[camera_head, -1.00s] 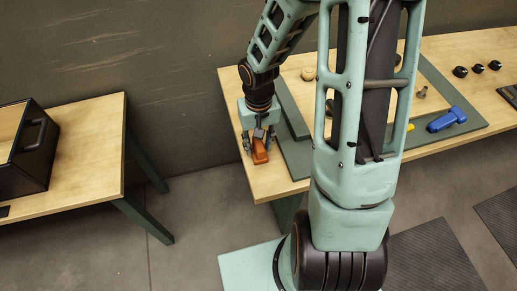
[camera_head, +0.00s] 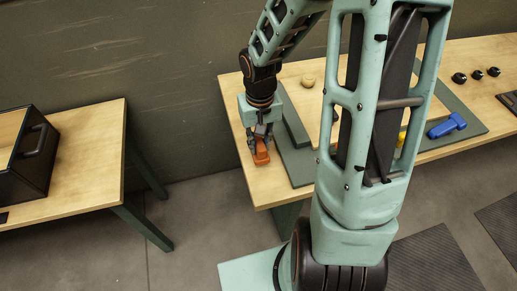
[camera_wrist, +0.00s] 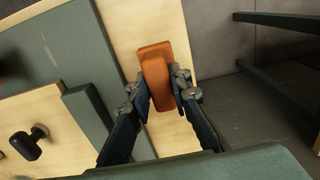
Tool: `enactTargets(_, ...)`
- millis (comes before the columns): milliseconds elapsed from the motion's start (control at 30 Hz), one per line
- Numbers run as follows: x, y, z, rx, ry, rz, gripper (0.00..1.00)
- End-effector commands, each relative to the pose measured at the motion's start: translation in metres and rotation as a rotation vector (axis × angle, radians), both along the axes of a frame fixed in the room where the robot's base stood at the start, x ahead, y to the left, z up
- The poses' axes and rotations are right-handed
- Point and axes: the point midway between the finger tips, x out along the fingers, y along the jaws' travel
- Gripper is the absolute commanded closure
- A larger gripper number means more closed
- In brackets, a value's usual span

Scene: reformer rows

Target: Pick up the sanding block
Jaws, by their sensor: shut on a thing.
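The sanding block is an orange-brown block. It shows in the head view (camera_head: 261,157) near the left end of the workbench and in the wrist view (camera_wrist: 155,72) between the fingertips. My gripper (camera_head: 260,146) points down over the bench end. In the wrist view my gripper (camera_wrist: 157,92) has one finger against each long side of the block and is shut on it. I cannot tell whether the block touches the bench top or is slightly above it.
A second table (camera_head: 95,130) at left holds a black box (camera_head: 35,150). Open floor lies between the tables.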

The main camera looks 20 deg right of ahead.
Motion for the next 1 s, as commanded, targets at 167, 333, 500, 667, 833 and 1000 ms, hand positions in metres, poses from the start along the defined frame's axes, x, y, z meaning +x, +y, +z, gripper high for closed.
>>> enactTargets(167, -0.015, -0.033, 0.042, -0.004, -0.004, -0.011, 1.00)
enactTargets(333, -0.034, -0.067, 0.066, -0.004, 0.000, -0.012, 1.00)
enactTargets(500, -0.050, -0.098, 0.081, -0.003, 0.000, -0.009, 1.00)
enactTargets(667, -0.059, -0.115, 0.089, -0.002, 0.001, -0.005, 1.00)
enactTargets(833, -0.063, -0.122, 0.093, -0.001, 0.003, -0.004, 1.00)
enactTargets(1000, -0.063, -0.122, 0.093, -0.001, 0.003, -0.003, 1.00)
